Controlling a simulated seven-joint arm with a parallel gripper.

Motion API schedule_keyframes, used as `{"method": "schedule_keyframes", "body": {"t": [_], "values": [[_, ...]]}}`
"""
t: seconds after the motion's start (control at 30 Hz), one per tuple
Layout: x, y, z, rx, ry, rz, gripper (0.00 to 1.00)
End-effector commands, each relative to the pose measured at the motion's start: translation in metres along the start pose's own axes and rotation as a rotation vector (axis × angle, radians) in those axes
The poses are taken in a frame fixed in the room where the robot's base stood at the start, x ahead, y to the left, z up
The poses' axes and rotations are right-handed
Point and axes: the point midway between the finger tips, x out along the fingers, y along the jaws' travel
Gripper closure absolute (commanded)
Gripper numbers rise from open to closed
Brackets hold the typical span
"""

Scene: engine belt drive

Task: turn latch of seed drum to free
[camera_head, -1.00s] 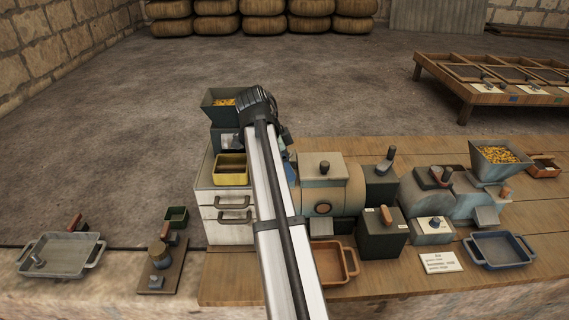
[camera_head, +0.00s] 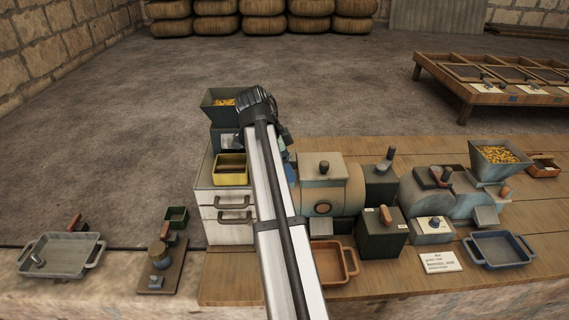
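A rounded grey-tan drum housing (camera_head: 345,190) stands at the middle of the bench, partly behind my arm. A round reddish-brown disc (camera_head: 323,208) is on its front. A dark block with an upright black-knobbed lever (camera_head: 385,161) adjoins it on the right. I cannot tell which part is the drum's latch; it may be hidden. My arm reaches up from the bottom edge, and its dark end (camera_head: 258,106) is beside a hopper of yellow seed (camera_head: 220,104). The gripper's fingers are hidden or too small to make out.
A yellow bin (camera_head: 231,181) sits on a white drawer unit (camera_head: 226,229) left of my arm. An orange tray (camera_head: 352,262), a dark box with an orange handle (camera_head: 382,243) and a blue tray (camera_head: 526,262) stand in front. A second seed hopper (camera_head: 474,167) is at right.

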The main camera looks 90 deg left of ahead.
Motion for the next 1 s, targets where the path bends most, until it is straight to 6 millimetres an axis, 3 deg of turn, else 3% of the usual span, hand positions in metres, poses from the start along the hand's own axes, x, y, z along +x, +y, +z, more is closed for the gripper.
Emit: {"method": "schedule_keyframes", "body": {"t": [0.03,0.23,1.0], "values": [[0.005,-0.001,-0.008,0.015,0.016,0.003,0.15],[-0.001,-0.001,-0.004,0.009,0.006,0.001,0.15],[-0.048,0.001,0.0,0.001,0.001,-0.001,0.15]]}}
